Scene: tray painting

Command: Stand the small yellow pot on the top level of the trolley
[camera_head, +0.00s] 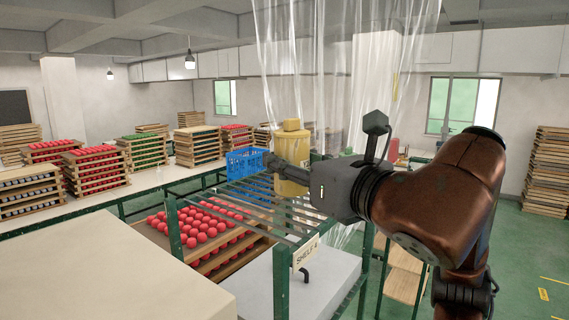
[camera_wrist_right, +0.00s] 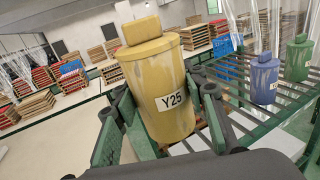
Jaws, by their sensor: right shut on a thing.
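The yellow pot (camera_head: 291,149) has a yellow block-like lid and stands upright in the head view, over the slatted top level (camera_head: 238,203) of a green-framed trolley labelled SHELF 4. It fills the middle of the right wrist view (camera_wrist_right: 160,85), with a Y25 label on its front. My right gripper (camera_head: 300,178) is shut on it, with a finger on each side in the wrist view (camera_wrist_right: 160,122). The pot's base is partly hidden, so I cannot tell whether it touches the slats. My left gripper is out of view.
A blue pot (camera_wrist_right: 263,80) and a green pot (camera_wrist_right: 297,60) stand on slats to the right in the wrist view. A blue crate (camera_head: 245,162) is left of the yellow pot. Trays of red balls (camera_head: 203,224) lie below the slats. Clear plastic curtains (camera_head: 330,60) hang behind.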

